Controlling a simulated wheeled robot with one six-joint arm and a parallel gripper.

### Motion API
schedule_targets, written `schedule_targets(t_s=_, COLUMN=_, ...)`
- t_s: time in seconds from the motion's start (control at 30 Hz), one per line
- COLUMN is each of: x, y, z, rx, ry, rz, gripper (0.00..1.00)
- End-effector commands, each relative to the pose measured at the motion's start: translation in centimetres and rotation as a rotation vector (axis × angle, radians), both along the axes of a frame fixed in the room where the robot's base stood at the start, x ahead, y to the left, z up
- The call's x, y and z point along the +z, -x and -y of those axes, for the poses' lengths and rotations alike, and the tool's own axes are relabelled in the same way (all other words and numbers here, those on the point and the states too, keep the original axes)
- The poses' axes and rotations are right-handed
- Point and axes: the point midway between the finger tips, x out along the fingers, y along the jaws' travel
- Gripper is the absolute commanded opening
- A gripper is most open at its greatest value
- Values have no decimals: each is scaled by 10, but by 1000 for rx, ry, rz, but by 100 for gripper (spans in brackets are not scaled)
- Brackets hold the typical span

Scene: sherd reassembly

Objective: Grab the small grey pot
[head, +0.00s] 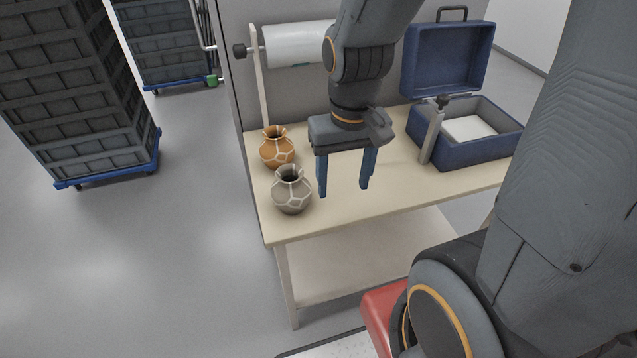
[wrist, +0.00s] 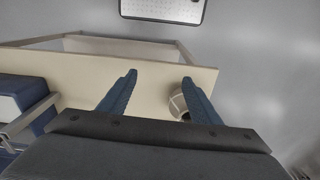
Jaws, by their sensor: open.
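The small grey pot (head: 292,191), with pale seam lines and a dark open mouth, stands upright near the left front edge of the table. In the wrist view the grey pot (wrist: 178,104) is partly hidden behind the right finger. An orange pot (head: 277,148) with pale seams stands just behind it. My gripper (head: 345,190) is open, empty and pointing down, to the right of the grey pot in the head view. Its two fingers also show in the wrist view (wrist: 160,76), above the table.
The table (head: 400,200) has clear room in its middle. An open blue case (head: 470,150) with a white inside stands at the right. A white paper roll (head: 298,44) is at the back. Stacked grey crates (head: 75,90) stand on the floor at left.

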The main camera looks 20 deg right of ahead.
Motion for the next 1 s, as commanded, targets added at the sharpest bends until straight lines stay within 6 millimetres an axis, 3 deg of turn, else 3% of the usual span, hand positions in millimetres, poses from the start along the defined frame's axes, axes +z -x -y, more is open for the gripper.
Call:
schedule_targets(t_s=0.03, x=0, y=-7, z=-7, rx=-33, ry=-1, rz=-4, gripper=67)
schedule_targets(t_s=0.2, x=-5, y=-44, z=-35, rx=-289, ry=-9, rz=-19, gripper=95)
schedule_targets(t_s=0.23, x=-7, y=-51, z=-41, rx=-342, ry=-10, rz=-22, gripper=97)
schedule_targets(t_s=0.4, x=-18, y=-82, z=-70, rx=-599, ry=-13, rz=-32, gripper=97)
schedule_targets(t_s=0.6, x=-28, y=-101, z=-92, rx=-776, ry=-13, rz=-36, gripper=97)
schedule_targets(t_s=1.0, x=-59, y=-105, z=-95, rx=-817, ry=-13, rz=-39, gripper=97)
